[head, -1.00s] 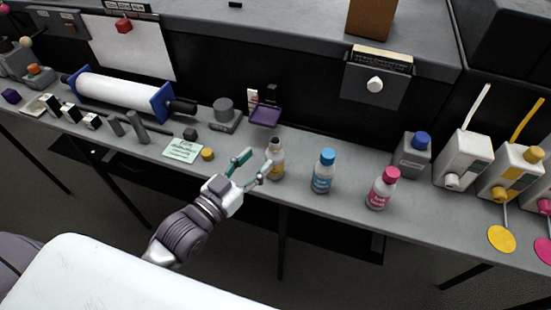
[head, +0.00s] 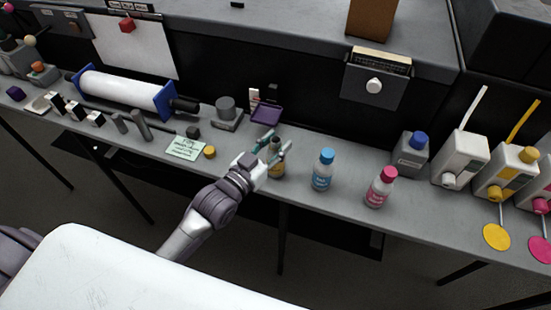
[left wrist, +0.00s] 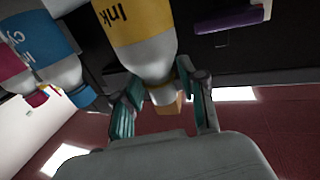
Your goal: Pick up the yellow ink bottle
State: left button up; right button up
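The yellow ink bottle (head: 277,169) stands upright on the grey counter, left of the blue bottle. My left gripper (head: 275,146) is at its upper part, with its teal fingers on either side and partly covering it. In the left wrist view the bottle (left wrist: 139,45) appears upside down with its yellow "Ink" label. There my left gripper (left wrist: 163,108) has its fingers apart around the neck. A gap shows on one side; whether the other finger touches is unclear. My right gripper is not in view.
The blue bottle (head: 323,170) and the pink-capped bottle (head: 380,187) stand to the right. A small yellow round piece (head: 209,152) and a pale green note (head: 186,148) lie to the left. A purple tray (head: 266,114) is behind.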

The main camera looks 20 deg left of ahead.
pick_arm(q)
grip_shut()
dwell(0.3)
